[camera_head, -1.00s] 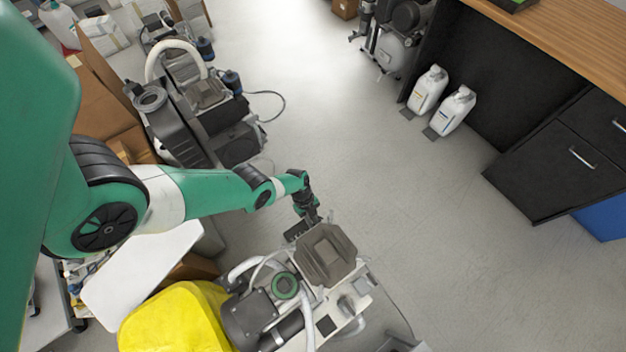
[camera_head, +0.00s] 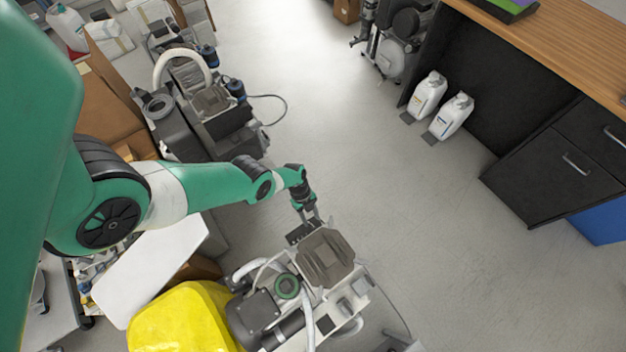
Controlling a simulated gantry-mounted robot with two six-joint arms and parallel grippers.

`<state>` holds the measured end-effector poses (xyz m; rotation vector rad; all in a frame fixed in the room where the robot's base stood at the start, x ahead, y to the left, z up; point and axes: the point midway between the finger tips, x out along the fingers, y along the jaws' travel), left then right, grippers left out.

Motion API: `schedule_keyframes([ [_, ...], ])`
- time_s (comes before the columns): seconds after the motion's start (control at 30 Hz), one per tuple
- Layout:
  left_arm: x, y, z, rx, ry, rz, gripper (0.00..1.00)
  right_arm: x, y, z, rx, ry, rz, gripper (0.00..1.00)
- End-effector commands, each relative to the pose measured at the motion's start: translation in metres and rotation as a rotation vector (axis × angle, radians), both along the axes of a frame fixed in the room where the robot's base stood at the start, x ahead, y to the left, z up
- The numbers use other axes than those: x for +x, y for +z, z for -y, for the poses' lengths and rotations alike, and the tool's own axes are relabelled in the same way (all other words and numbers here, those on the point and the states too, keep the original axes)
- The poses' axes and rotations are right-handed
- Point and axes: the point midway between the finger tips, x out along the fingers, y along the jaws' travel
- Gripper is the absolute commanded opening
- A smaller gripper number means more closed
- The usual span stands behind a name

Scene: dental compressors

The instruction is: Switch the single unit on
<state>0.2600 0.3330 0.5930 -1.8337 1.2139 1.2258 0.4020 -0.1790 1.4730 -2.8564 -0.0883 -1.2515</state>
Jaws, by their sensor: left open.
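A compressor unit (camera_head: 327,256) with a grey-brown ribbed head, a dark motor and white hoses stands at the bottom centre of the head view. Another compressor (camera_head: 205,110) with a white hose stands at the upper left. A third one (camera_head: 393,50) stands at the top, beside the desk. I cannot make out a switch on any of them. My left gripper (camera_head: 309,219) is open, at the upper edge of the bottom unit, close to its ribbed head. Its fingertips are small, and I cannot tell whether they touch the unit. My right gripper is not in view.
A yellow object (camera_head: 182,320) lies left of the bottom unit, below a white panel (camera_head: 150,270). Two white jugs (camera_head: 428,94) stand by the black desk (camera_head: 535,165) on the right. Cardboard boxes (camera_head: 105,95) line the left. The middle floor is clear.

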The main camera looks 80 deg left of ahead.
Motion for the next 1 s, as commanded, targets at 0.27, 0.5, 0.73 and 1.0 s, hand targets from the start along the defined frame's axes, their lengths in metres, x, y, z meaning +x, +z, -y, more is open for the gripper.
schedule_keyframes([
  [0.27,-0.008,0.056,-0.019,0.001,0.000,0.000,0.46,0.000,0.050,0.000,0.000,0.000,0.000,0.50],
  [0.5,-0.010,0.058,-0.022,0.000,0.000,0.000,0.46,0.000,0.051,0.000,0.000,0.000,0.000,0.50],
  [0.73,-0.010,0.058,-0.022,0.000,-0.001,0.000,0.46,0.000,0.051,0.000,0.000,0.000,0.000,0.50],
  [1.0,-0.007,0.058,-0.018,0.000,-0.017,0.001,0.46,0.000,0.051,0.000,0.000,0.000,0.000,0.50],
])
